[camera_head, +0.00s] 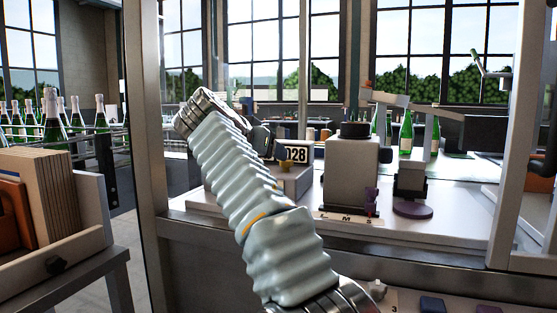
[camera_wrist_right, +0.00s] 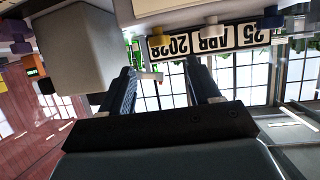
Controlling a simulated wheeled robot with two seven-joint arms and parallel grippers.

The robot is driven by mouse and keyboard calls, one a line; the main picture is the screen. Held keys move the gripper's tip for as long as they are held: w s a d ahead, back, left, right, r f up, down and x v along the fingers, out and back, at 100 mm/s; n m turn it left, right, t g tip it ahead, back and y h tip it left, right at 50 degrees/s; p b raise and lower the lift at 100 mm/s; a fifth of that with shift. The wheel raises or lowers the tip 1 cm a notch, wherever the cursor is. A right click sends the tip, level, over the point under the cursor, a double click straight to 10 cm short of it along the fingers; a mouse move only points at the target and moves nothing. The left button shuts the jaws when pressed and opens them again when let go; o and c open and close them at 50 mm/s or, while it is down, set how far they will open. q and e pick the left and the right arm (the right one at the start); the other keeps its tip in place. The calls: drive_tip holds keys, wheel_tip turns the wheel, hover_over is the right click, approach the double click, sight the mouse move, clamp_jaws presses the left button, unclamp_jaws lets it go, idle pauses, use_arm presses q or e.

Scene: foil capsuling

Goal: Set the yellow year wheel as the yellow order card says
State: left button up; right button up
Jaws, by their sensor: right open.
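The date display (camera_wrist_right: 208,42) shows upside down in the right wrist view and reads 25 APR 2028. The yellow year wheel (camera_wrist_right: 159,32) is a small knob beside the 2028 window; it also shows in the head view (camera_head: 286,165), partly hidden, near the visible digits 028. My right gripper (camera_wrist_right: 162,72) is open, its two dark fingers apart with nothing between them. The fingers point toward the display and yellow wheel, apparently without touching it. In the head view my right gripper (camera_head: 264,142) is small and dark, left of the digits. No yellow order card is visible. My left gripper is out of view.
A grey machine block (camera_head: 350,172) stands right of the display, with an L M S scale (camera_head: 345,217) at its foot. A purple disc (camera_head: 412,210) is farther right. Frame posts (camera_head: 147,120) border the bench. Green bottles (camera_head: 406,135) stand behind.

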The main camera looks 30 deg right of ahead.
sight(282, 174)
drive_tip(key=p+x, duration=0.1)
drive_tip(key=x, duration=0.7)
drive_tip(key=shift+w+d, duration=0.15)
drive_tip(key=shift+d, duration=0.05)
drive_tip(key=c, duration=1)
